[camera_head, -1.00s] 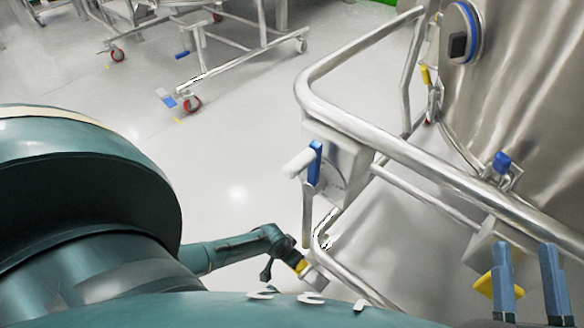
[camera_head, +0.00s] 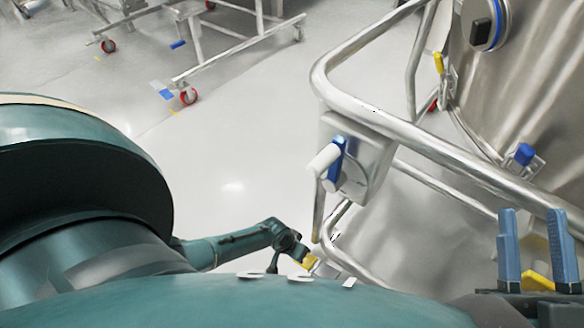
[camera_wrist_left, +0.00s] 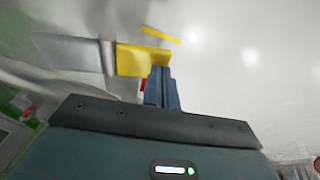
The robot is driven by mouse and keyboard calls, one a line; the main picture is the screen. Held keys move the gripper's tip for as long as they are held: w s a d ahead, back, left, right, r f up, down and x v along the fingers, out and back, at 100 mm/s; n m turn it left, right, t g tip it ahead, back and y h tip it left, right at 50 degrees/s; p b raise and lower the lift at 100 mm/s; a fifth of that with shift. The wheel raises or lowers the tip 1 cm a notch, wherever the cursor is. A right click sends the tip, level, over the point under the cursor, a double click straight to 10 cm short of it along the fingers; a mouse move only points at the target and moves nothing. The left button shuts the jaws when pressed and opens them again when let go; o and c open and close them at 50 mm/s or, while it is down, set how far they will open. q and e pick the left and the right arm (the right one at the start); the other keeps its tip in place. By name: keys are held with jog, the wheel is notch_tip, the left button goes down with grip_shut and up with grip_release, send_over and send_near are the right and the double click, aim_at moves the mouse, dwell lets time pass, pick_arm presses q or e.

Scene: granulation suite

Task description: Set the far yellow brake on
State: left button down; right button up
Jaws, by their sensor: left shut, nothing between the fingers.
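A yellow brake pedal (camera_head: 311,262) sits low by the foot of the steel trolley frame, at the lower middle of the head view. It also shows in the left wrist view (camera_wrist_left: 140,60), joined to a grey metal piece. My left gripper (camera_wrist_left: 161,72) is shut and empty, its fingertips at the pedal's lower right edge; whether they touch it I cannot tell. In the head view my left gripper (camera_head: 294,248) is beside the pedal, its fingertips unclear. A second yellow part (camera_head: 537,281) shows behind my right gripper (camera_head: 535,215), whose two blue fingers are apart with nothing between them.
The steel rail (camera_head: 400,130) of the trolley runs across the right, with a box bearing a blue-and-white handle (camera_head: 330,160). A large steel vessel (camera_head: 520,90) stands behind it. A cart frame with a red caster (camera_head: 188,96) is at the upper left. Floor between is clear.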

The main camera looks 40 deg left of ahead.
pick_arm(q)
jog(key=shift+r, duration=0.1)
dwell(0.5)
